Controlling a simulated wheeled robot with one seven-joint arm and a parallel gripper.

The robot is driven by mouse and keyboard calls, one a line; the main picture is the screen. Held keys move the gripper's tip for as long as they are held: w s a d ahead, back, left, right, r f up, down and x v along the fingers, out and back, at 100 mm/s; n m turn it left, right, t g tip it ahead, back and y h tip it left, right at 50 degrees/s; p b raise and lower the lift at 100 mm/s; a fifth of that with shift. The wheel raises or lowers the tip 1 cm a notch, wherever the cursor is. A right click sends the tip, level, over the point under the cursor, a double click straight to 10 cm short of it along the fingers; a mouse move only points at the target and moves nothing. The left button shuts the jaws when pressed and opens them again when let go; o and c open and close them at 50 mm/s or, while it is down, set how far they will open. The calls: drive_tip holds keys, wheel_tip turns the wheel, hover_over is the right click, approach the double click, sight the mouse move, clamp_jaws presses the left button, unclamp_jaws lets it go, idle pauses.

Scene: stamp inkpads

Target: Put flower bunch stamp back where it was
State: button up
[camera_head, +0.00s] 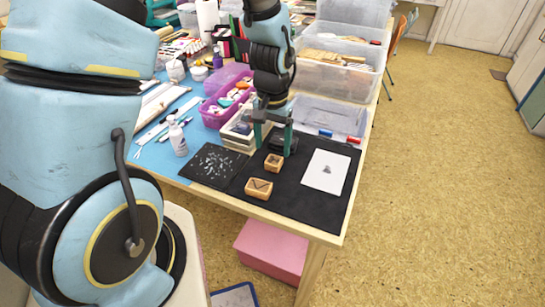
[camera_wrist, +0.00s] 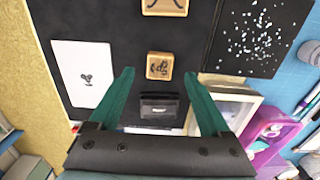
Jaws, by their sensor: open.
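The flower bunch stamp (camera_wrist: 159,66) is a small wooden block with a dark flower picture on top. It sits on the black mat (camera_head: 305,205), and in the head view the stamp (camera_head: 273,163) is just in front of my gripper (camera_head: 272,150). In the wrist view my gripper (camera_wrist: 158,75) is open, and the stamp appears between and slightly beyond the fingertips, apart from both. A black inkpad (camera_wrist: 160,108) lies between the fingers in that view, nearer the palm. Nothing is held.
A second wooden stamp (camera_head: 258,188) with an envelope-like mark is nearer the table's front edge. White paper (camera_head: 326,172) with a small dark print lies to the right. A speckled dark sheet (camera_head: 214,166) and a white bottle (camera_head: 177,137) are left. Clear boxes stand behind.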

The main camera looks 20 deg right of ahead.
sight(272, 162)
wheel_tip(272, 162, up, 6)
drive_tip(key=shift+b, duration=0.35)
drive_tip(key=w+a+r+n, duration=0.1)
drive_tip(key=a+r+n, duration=0.1)
drive_tip(key=a, duration=1)
drive_tip(key=a+r+n+t, duration=0.1)
drive_tip(key=a+r+n, duration=0.2)
drive_tip(key=a, duration=0.9)
drive_tip(key=shift+w+a+r+n+t, duration=0.2)
drive_tip(key=shift+w+a+n+t, duration=0.15)
drive_tip(key=shift+n, duration=0.85)
drive_tip(key=shift+w, duration=0.1)
